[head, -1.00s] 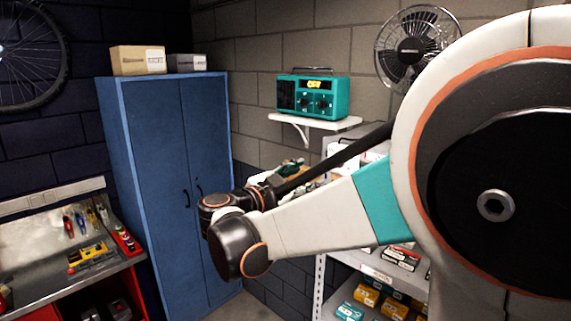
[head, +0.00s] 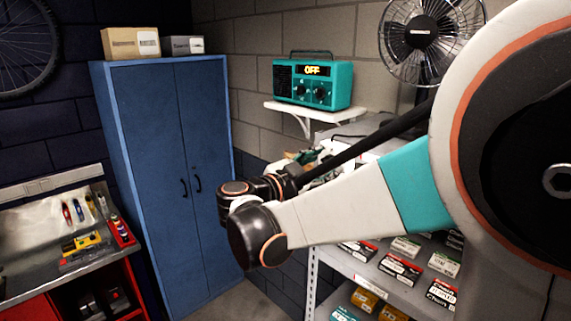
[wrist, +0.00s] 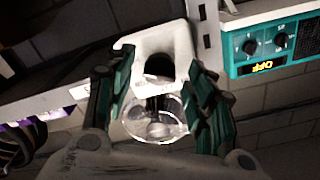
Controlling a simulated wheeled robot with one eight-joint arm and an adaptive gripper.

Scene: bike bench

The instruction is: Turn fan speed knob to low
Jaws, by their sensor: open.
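The black fan (head: 425,35) with a round wire cage stands at the upper right of the head view, partly behind my arm. Its lower part is hidden there, and I cannot make out its speed knob. My gripper (wrist: 165,110) shows in the wrist view, its two teal-green fingers apart. A pale piece with a dark opening and a clear round thing show between the fingers. I cannot tell what they are or whether the fingers touch them. In the head view my arm mostly hides the gripper.
A teal radio (head: 312,80) with two knobs and an OFF display sits on a white wall shelf (head: 315,112); it shows upside down in the wrist view (wrist: 270,45). Shelving with boxes (head: 400,268) is below my arm. A blue cabinet (head: 165,150) and workbench (head: 40,235) stand left.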

